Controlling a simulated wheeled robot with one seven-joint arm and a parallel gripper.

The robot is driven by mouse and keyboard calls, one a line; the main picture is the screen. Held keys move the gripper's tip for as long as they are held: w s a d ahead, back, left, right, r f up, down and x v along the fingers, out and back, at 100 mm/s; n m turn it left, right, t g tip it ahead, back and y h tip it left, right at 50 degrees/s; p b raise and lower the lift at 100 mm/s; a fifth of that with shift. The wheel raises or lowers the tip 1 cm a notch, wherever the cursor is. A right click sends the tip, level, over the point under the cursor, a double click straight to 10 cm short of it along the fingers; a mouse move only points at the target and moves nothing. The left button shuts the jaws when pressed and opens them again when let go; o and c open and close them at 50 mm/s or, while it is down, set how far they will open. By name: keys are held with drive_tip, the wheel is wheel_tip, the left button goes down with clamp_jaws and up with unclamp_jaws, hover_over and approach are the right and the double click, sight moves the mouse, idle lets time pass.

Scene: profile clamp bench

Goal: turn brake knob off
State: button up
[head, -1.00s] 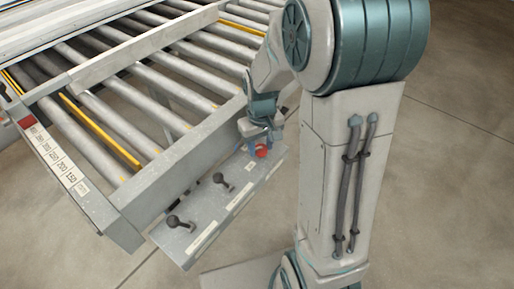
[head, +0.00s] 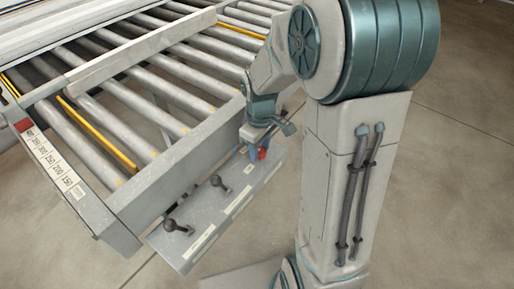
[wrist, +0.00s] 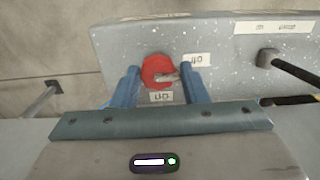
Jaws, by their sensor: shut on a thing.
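The red brake knob (wrist: 155,68) is on a grey speckled panel (wrist: 225,60). A second small label (wrist: 161,97) sits just below the knob. The lettering is too small to read surely. My gripper (wrist: 160,76) has one blue finger on each side of the knob and is shut on it. In the head view the knob (head: 262,153) shows small and partly covered below my gripper (head: 257,146).
Two dark ball-ended levers (head: 217,182) and (head: 172,226) stand on the same panel (head: 203,212), to the left of the knob. The roller conveyor (head: 150,115) with its grey frame lies behind. Open floor (head: 455,170) is at the right.

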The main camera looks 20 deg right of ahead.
drive_tip(key=shift+w+a+r, duration=0.1)
drive_tip(key=shift+w+r, duration=0.05)
drive_tip(key=o, duration=1)
drive_tip(key=shift+a, duration=0.15)
drive_tip(key=shift+c, duration=0.2)
wheel_tip(320, 180, up, 14)
drive_tip(key=shift+f, duration=0.2)
